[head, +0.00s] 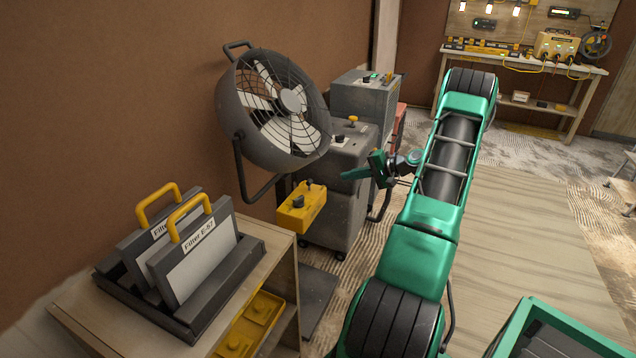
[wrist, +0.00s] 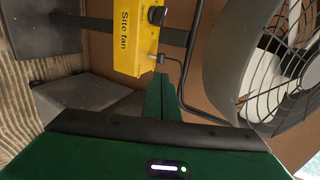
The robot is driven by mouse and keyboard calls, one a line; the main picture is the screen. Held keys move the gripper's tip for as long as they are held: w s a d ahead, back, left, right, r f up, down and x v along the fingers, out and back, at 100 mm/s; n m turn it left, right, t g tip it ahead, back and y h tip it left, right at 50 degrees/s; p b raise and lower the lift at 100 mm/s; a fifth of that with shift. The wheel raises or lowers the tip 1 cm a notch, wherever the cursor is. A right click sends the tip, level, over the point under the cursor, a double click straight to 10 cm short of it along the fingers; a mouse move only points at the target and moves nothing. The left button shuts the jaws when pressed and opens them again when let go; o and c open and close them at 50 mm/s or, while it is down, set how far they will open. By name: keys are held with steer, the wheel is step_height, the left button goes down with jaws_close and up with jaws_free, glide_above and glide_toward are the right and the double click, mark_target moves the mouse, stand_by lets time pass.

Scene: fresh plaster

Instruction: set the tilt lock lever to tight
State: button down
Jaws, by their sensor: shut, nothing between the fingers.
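The site fan (head: 280,105) is a dark round fan with a wire guard on a bent stand; it also fills the right of the wrist view (wrist: 238,70). Its yellow control box (head: 303,212) sits below the guard, and its "Site fan" label shows in the wrist view (wrist: 128,40). The box carries a black knob (wrist: 157,15) and a small dark lever-like part (wrist: 160,58); I cannot tell whether this is the tilt lock lever or its setting. My green gripper (head: 343,175) is shut and empty, right of the box and apart from it. Its fingers also show in the wrist view (wrist: 160,78).
Grey wheeled machines (head: 362,100) stand behind the fan. A wooden stand (head: 268,268) in front holds a dark tray (head: 252,248) with two yellow-handled filters (head: 198,262). A workbench (head: 520,58) stands at the back right.

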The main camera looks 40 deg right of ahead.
mark_target(312, 181)
steer(key=shift+s+d, duration=0.1)
steer(key=shift+s, duration=0.2)
steer(key=x, duration=1.4)
steer(key=shift+r, duration=0.15)
steer(key=shift+d, duration=0.15)
